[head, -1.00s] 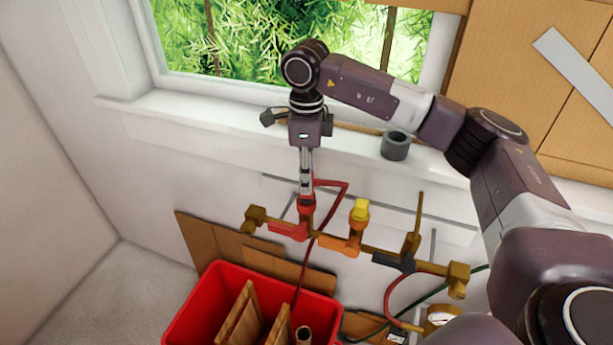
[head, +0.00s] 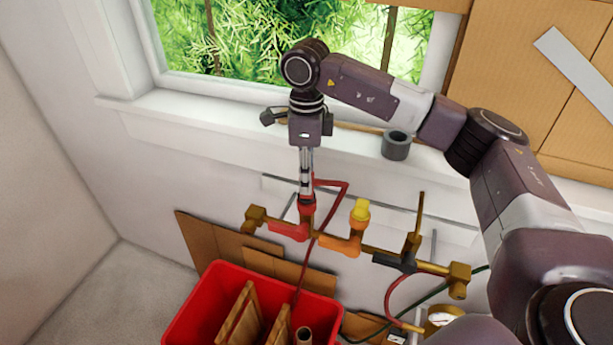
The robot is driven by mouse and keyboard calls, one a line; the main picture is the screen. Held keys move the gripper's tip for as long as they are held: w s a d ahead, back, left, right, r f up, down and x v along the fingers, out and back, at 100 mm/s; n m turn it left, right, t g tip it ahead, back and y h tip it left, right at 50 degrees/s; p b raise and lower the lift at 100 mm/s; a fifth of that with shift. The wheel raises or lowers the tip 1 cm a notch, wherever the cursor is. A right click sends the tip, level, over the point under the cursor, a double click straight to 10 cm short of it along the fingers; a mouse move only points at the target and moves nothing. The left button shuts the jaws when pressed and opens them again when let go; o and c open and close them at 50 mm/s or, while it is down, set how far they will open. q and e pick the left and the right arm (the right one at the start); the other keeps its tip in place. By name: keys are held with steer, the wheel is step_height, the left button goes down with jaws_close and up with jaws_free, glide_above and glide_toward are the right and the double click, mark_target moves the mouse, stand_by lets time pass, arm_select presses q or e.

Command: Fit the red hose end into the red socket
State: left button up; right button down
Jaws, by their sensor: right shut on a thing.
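My right gripper (head: 306,192) reaches straight down to the brass manifold and is shut on the red hose end (head: 307,207). The red hose (head: 330,215) leaves it to the right, bends and runs down towards the bin. The red socket (head: 289,231) is the red-coloured branch at the left of the manifold. The hose end sits at the top of this branch, roughly upright. I cannot tell how deep it is in, as the fingers and hose cover the joint. My left gripper is not in view.
An orange branch with a yellow cap (head: 360,210) stands just right of the socket. A dark branch with a brass lever (head: 413,240) is further right. A red bin (head: 215,290) with wood pieces stands below. A grey ring (head: 396,146) sits on the sill.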

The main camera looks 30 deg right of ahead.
steer(key=shift+f+b, duration=0.4)
steer(key=shift+f, duration=0.2)
steer(key=c, duration=1.9)
jaws_free()
steer(key=shift+r, duration=0.1)
steer(key=shift+c, duration=0.2)
steer(key=shift+r, duration=0.1)
steer(key=shift+r+p, duration=3.5)
steer(key=shift+r, duration=1.9)
